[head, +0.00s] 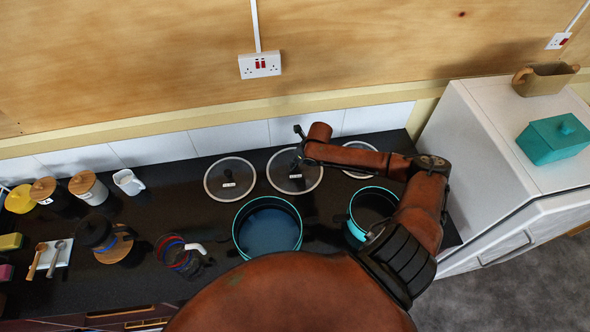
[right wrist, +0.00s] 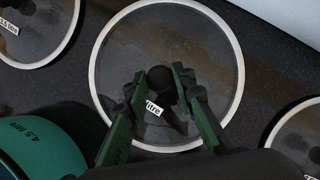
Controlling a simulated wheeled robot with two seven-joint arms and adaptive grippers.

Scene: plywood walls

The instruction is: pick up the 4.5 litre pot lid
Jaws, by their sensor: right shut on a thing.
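The middle of three glass lids (head: 294,180) lies flat on the dark worktop, with a light rim and dark knob. In the right wrist view this lid (right wrist: 205,45) fills the middle. Its label reads "litre", the number hidden by my gripper. My right gripper (head: 299,155) is over this lid; in the right wrist view its green fingers (right wrist: 162,86) are shut on the black knob. The lid appears to rest on the worktop. A teal pot (right wrist: 45,145) marked "4.5 litre" stands in front; in the head view it looks like the larger pot (head: 240,238). My left gripper is not in view.
Another lid (head: 230,180) lies to the left and a smaller lid (head: 358,149) to the right, partly behind my arm. A smaller teal pot (head: 355,229) stands beside my right arm. A tiled wall (head: 232,137) runs close behind. Jars and a white jug (head: 128,182) stand at left.

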